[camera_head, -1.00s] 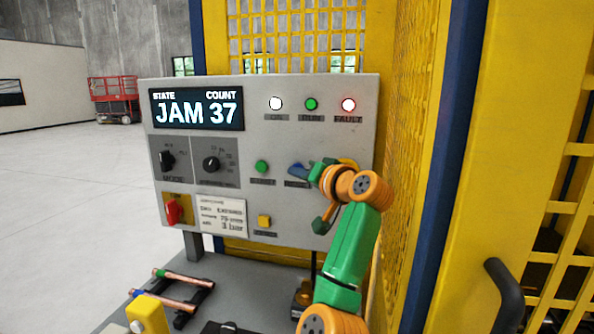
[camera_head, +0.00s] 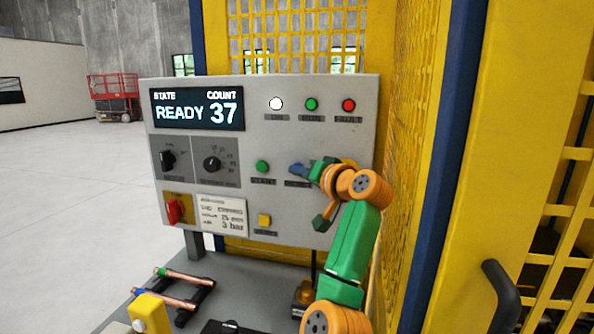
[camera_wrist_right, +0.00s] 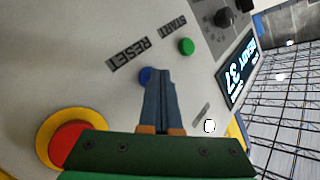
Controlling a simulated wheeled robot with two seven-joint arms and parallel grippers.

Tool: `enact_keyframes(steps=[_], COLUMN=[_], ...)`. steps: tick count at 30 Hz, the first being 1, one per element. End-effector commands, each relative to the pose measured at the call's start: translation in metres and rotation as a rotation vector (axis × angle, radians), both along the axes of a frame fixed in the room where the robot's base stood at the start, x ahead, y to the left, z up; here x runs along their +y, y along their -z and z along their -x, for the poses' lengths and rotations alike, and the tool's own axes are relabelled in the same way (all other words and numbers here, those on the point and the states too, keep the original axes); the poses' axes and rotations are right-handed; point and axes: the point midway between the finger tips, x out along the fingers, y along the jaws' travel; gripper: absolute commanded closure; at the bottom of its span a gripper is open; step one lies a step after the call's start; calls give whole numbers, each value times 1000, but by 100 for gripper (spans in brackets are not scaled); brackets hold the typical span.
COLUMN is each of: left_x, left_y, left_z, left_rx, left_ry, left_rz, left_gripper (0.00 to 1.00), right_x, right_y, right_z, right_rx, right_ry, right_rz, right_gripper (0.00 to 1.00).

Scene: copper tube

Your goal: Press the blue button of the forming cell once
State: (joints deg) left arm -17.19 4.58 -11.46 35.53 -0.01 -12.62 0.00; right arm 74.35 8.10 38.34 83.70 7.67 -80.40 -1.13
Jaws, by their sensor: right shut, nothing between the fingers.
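The grey panel of the forming cell (camera_head: 340,100) fills the middle of the head view, and its display (camera_head: 197,108) reads READY 37. The blue button (camera_wrist_right: 145,74) shows partly in the right wrist view, beside the RESET label and partly hidden by my fingertips. My right gripper (camera_wrist_right: 157,78) is shut and empty, its blue-grey tips at the button; whether they touch it I cannot tell. In the head view the right gripper (camera_head: 298,168) is at the panel and covers the button's place. My left gripper is not in view.
A green START button (camera_wrist_right: 186,46) lies near the blue one. A red button on a yellow ring (camera_wrist_right: 72,142) is close to my gripper. Copper tubes (camera_head: 185,275) lie on a rack at lower left. Yellow mesh guarding (camera_head: 408,150) stands right of the panel.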

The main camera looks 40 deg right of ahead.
Motion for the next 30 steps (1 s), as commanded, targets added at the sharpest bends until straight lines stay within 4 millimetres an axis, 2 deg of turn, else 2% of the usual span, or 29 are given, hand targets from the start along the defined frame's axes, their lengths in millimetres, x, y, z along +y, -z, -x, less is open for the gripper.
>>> enact_keyframes(steps=[10,20,30], left_x=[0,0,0], left_y=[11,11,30], left_z=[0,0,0], left_rx=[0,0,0], left_ry=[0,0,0], left_rz=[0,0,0], left_gripper=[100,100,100], right_x=[10,12,37], right_y=[2,1,3], right_z=[9,11,32], right_rx=[-1,0,-1], right_ry=[1,0,0], right_rz=[2,0,1], right_gripper=[100,100,100])
